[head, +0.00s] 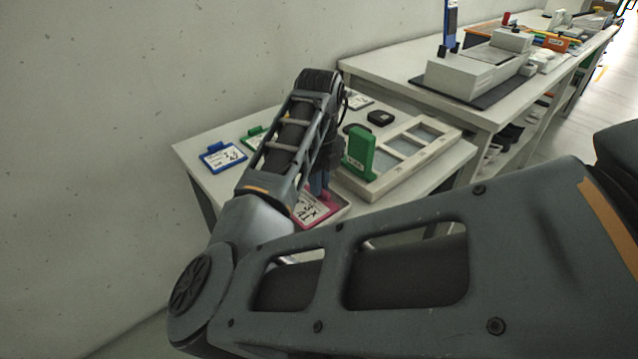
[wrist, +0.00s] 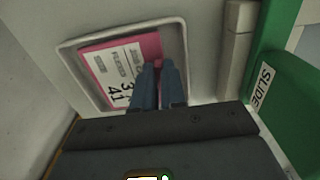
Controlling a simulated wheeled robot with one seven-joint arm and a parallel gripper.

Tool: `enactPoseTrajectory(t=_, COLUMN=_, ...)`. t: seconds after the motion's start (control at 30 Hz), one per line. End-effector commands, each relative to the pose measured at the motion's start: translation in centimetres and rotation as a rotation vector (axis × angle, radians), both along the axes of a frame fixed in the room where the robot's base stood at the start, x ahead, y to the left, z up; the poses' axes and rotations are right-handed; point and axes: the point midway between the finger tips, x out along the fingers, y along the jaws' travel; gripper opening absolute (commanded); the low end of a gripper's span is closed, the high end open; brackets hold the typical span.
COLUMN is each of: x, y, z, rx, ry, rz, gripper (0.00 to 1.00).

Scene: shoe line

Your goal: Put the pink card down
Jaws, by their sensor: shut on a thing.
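The pink card (wrist: 153,45) with a white printed label reading "41" shows in the wrist view, in or just over a shallow pale tray (wrist: 184,58). I cannot tell whether it touches the tray floor. My gripper (wrist: 159,66) is shut on the card, its blue fingers over the card's lower right part and hiding some of it. In the head view the card (head: 309,211) shows partly at the table's front edge, in the tray (head: 338,216), below my gripper (head: 319,193). My arm covers much of the card there.
A green block marked SLIDE (wrist: 266,85) stands close right of the tray; it shows in the head view (head: 360,150) before a pale compartmented frame (head: 448,140). A black object (head: 380,118) lies behind.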

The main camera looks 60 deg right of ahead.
Motion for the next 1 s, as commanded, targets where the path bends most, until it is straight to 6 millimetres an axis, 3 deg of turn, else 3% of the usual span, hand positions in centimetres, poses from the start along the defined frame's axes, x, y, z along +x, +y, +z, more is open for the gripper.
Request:
enactPoseTrajectory(t=0.43, x=-0.02, y=-0.01, z=-1.08, rx=0.000, ry=0.000, rz=-0.001, gripper=0.00)
enactPoseTrajectory(t=0.47, x=-0.02, y=-0.01, z=-0.95, rx=0.000, ry=0.000, rz=-0.001, gripper=0.14)
enactPoseTrajectory(t=0.7, x=-0.03, y=-0.02, z=-0.92, rx=0.000, ry=0.000, rz=-0.001, gripper=0.36)
enactPoseTrajectory(t=1.0, x=-0.01, y=-0.02, z=-0.51, rx=0.000, ry=-0.001, rz=-0.001, gripper=0.36)
